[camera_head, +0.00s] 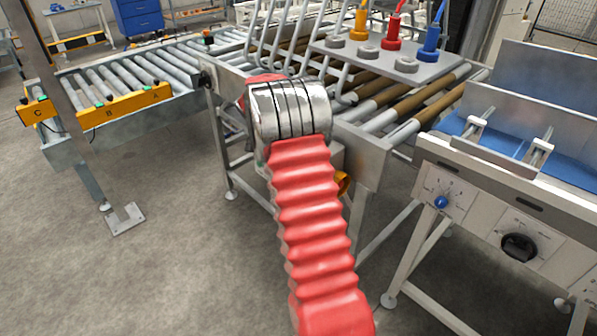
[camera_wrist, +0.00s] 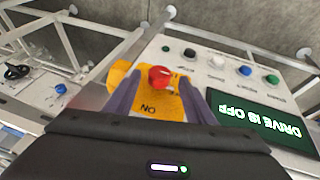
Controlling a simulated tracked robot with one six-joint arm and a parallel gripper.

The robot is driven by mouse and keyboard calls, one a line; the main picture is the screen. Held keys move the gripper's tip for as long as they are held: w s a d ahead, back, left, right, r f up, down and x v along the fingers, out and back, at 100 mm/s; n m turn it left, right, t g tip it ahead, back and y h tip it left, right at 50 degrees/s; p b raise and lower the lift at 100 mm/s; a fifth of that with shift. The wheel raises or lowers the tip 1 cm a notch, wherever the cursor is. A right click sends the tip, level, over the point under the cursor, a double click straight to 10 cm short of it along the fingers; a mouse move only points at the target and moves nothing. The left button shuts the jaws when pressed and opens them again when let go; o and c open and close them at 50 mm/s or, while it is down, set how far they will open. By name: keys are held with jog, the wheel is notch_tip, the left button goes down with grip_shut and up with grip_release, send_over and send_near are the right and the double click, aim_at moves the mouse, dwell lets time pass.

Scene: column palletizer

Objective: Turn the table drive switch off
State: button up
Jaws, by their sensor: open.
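The red switch knob (camera_wrist: 161,76) sits on a yellow plate (camera_wrist: 160,103) in the wrist view, with an upside-down "ON" printed below it. My gripper (camera_wrist: 160,84) is open, with one grey-purple finger on each side of the knob. I cannot tell whether either finger touches it.
Several buttons, including a green one (camera_wrist: 272,79) and a blue one (camera_wrist: 245,70), line the same panel. In the head view, the roller table (camera_head: 405,105) carries a grey plate with coloured pegs (camera_head: 393,32). Another machine with knobs (camera_head: 519,246) stands right.

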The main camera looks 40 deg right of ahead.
jog(key=v, duration=0.9)
jog(key=shift+w+f+n, duration=0.1)
jog(key=shift+n, duration=0.2)
jog(key=s+a+f+n+y, duration=0.1)
jog(key=s+a+f+n, duration=0.25)
jog(key=a+n, duration=0.25)
jog(key=s+a+r+n+t+y, duration=0.1)
jog(key=s+a+r+n+t, duration=0.3)
jog(key=s+a, duration=0.8)
jog(key=s+a+r+n+t+y, duration=0.2)
jog(key=s+a+r+n+t, duration=0.2)
jog(key=s+a+r, duration=0.5)
jog(key=shift+s+a+n+y, duration=0.3)
jog(key=shift+s+a+n, duration=1.15)
jog(key=shift+a, duration=1.8)
jog(key=shift+s, duration=0.15)
